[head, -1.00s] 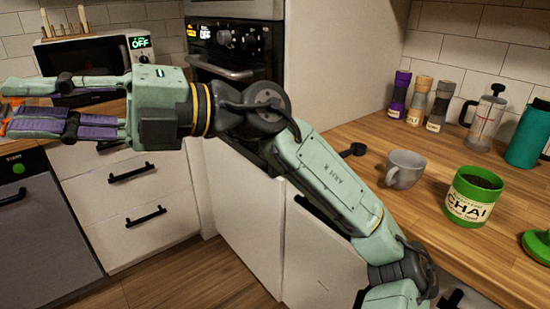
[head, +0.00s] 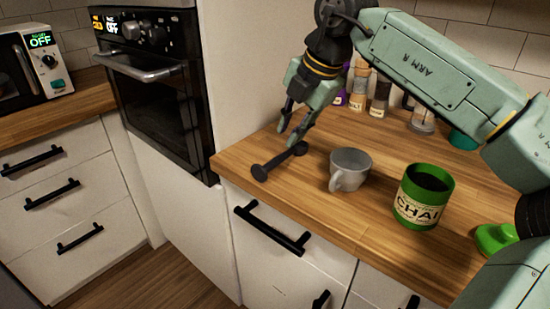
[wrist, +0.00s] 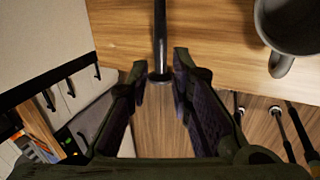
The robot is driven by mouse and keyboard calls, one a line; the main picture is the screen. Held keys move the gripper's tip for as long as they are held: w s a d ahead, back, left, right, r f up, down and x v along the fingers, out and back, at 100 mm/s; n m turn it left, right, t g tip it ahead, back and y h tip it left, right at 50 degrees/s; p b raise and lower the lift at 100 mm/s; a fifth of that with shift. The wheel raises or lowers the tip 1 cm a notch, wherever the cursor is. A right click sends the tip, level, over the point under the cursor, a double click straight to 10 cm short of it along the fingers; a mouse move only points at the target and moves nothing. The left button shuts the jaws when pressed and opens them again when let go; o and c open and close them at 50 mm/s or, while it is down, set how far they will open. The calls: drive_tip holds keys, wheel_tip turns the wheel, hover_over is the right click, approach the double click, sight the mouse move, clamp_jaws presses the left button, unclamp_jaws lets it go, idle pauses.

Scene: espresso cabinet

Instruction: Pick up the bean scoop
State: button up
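The bean scoop (head: 279,161) is black with a straight handle and lies on the wooden counter near its front left edge, left of the grey mug. In the wrist view its dark handle (wrist: 160,35) runs up the picture, with a round end low between my fingers. My gripper (head: 291,131) points down above the scoop. Its two fingers are apart in the wrist view (wrist: 159,72), one on each side of the scoop's near end, with gaps on both sides. It holds nothing. The exact height over the scoop is hard to tell.
A grey mug (head: 352,166) stands just right of the scoop. A green chai can (head: 422,197) and a green lid (head: 494,238) are further right. Spice shakers (head: 357,88) stand behind, partly hidden by my arm. A tall cabinet side and oven (head: 155,85) are at left.

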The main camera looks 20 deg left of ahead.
sight(275, 161)
drive_tip(key=x, duration=0.2)
drive_tip(key=p+x, duration=0.1)
drive_tip(key=x, duration=0.2)
drive_tip(key=shift+s+a+f, duration=0.25)
drive_tip(key=p+x, duration=0.1)
drive_tip(key=x, duration=0.3)
drive_tip(key=shift+f+p, duration=0.15)
drive_tip(key=shift+p, duration=0.2)
drive_tip(key=shift+c, duration=0.4)
clamp_jaws()
